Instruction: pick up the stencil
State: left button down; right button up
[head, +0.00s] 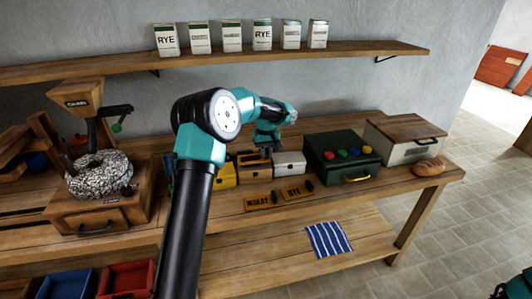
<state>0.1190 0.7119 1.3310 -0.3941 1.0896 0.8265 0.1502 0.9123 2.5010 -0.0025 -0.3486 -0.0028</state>
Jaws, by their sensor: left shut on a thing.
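My left arm reaches up from the bottom and bends over the bench. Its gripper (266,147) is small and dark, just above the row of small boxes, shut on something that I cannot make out. Two brown plates lie at the bench's front, a WHEAT plate (260,202) and a RYE plate (293,191), each with a small dark piece at its right end. They look like lettered stencils, and the gripper is above and behind them, apart from both. My right gripper is not in view.
Behind the plates stand a yellow box (224,176), a wooden box (252,166) and a white box (289,163). A dark green box (342,158) is to their right. A grain mill (98,210) is at left. A striped cloth (328,239) lies on the lower shelf.

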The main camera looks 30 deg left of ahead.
pick_arm(q)
jog(key=s+d+r, duration=0.1)
jog(key=s+d, duration=0.6)
jog(key=s, duration=0.5)
jog(key=shift+s+d+r, duration=0.2)
jog(key=shift+s+d, duration=0.05)
jog(key=shift+s, duration=0.05)
jog(key=shift+s, duration=0.1)
